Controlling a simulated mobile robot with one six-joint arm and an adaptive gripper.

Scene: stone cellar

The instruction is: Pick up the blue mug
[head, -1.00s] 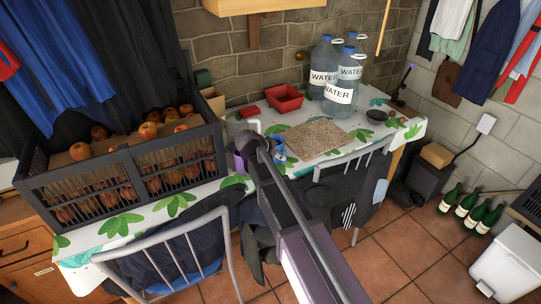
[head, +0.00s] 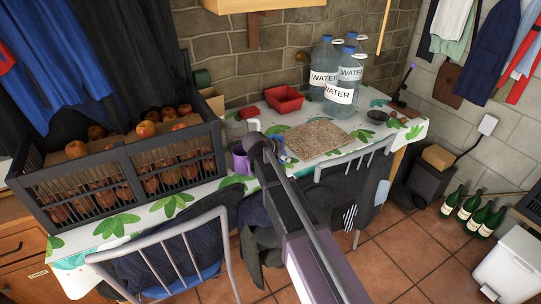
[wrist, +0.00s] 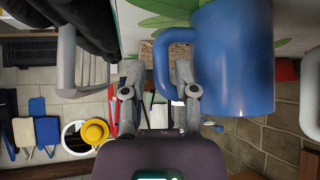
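The blue mug (wrist: 233,60) is large and close on the right of the wrist view, its handle (wrist: 174,38) turned toward my gripper. In the head view only a small blue part of the mug (head: 281,157) shows; my arm hides the rest. My gripper (wrist: 160,70) has its two fingers apart, with the lower part of the handle between or just in front of them. I cannot tell whether either finger touches it. In the head view my gripper (head: 254,138) is over the table beside the mug.
A purple mug (head: 240,163) stands left of my gripper. The black crate of apples (head: 128,186) fills the table's left. A cork mat (head: 318,136), red tray (head: 285,95) and water bottles (head: 331,85) are behind and right. Chairs (head: 185,236) line the front edge.

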